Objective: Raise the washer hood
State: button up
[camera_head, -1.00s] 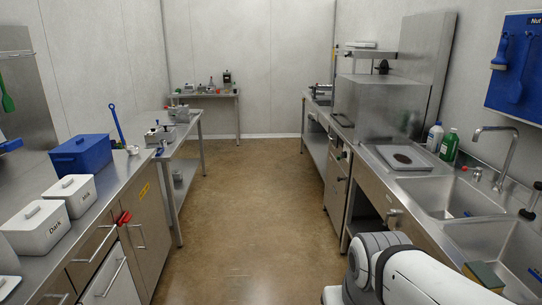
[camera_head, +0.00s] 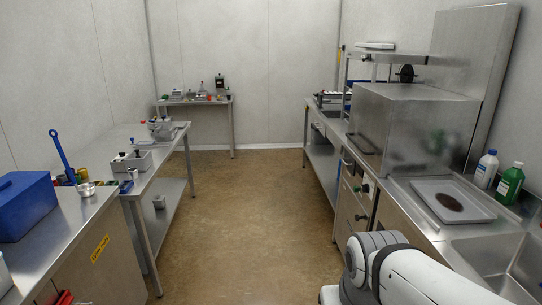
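The washer hood (camera_head: 415,122) is a grey steel box on the right-hand counter, standing in front of a tall steel back panel. Its lower edge sits at about counter height, so it looks lowered. A dark bar (camera_head: 361,143) shows low on its left side; I cannot tell if it is the handle. My white and grey arm (camera_head: 410,275) enters at the bottom right. My gripper is outside the picture, and the arm shows apart from the hood.
A tray (camera_head: 428,192) with a dark round patch lies in front of the hood. Two bottles (camera_head: 509,184) and a sink (camera_head: 503,262) are to the right. A blue box (camera_head: 25,206) and a ladle (camera_head: 82,186) are on the left counter. The floor aisle (camera_head: 245,215) is clear.

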aim_at(403, 130)
jog(key=i, duration=2.7)
jog(key=z, duration=0.1)
